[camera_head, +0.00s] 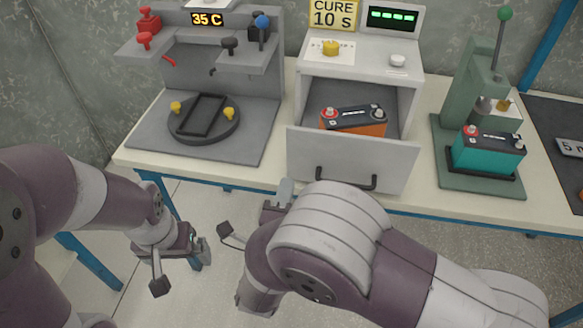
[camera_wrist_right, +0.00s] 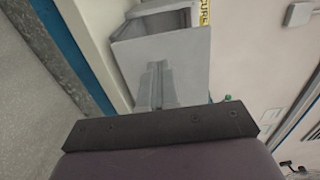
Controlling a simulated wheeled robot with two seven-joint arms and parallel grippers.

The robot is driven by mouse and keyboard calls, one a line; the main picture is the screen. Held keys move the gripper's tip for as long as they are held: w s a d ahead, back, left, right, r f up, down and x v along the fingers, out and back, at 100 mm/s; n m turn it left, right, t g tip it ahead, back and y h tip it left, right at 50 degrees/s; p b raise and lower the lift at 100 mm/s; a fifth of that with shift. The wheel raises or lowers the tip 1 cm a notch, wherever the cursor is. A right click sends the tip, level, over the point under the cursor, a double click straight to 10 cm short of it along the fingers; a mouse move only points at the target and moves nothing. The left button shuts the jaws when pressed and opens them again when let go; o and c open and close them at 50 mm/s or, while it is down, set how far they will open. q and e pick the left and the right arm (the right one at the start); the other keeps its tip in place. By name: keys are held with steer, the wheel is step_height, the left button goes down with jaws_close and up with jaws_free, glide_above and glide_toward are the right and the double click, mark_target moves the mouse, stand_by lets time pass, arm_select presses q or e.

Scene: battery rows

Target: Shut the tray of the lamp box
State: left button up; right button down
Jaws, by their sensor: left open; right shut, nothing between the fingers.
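The lamp box (camera_head: 375,50) is a pale grey box on the bench with a "CURE 10 S" sign. Its tray (camera_head: 300,150) stands pulled out toward me, with a dark handle (camera_head: 346,184) low on its front. An orange and black battery (camera_head: 352,121) sits in the tray. My right gripper (camera_head: 285,190) is shut and empty, near the lower left of the tray front. In the right wrist view its fingers (camera_wrist_right: 157,85) point at the grey tray front (camera_wrist_right: 187,65); I cannot tell whether they touch it. My left gripper (camera_head: 203,250) is open and empty, low, in front of the bench.
A grey fixture with a round turntable (camera_head: 204,118) and a "35 C" display stands left on the bench. A green press (camera_head: 485,90) holding a teal battery (camera_head: 488,150) stands right. My right arm crosses in front of the bench edge.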

mark_target(295, 158)
steer(key=x, duration=0.6)
steer(key=shift+w, duration=0.15)
steer(key=shift+f, duration=0.1)
steer(key=shift+w+d, duration=0.2)
steer(key=shift+w, duration=0.3)
steer(key=b+x, duration=0.7)
steer(key=x, duration=1)
steer(key=shift+w+d+f+b, duration=0.1)
steer(key=shift+w+b, duration=0.2)
steer(key=shift+w, duration=0.3)
steer(key=shift+d+r, duration=0.1)
steer(key=shift+r, duration=0.25)
steer(key=shift+r, duration=0.15)
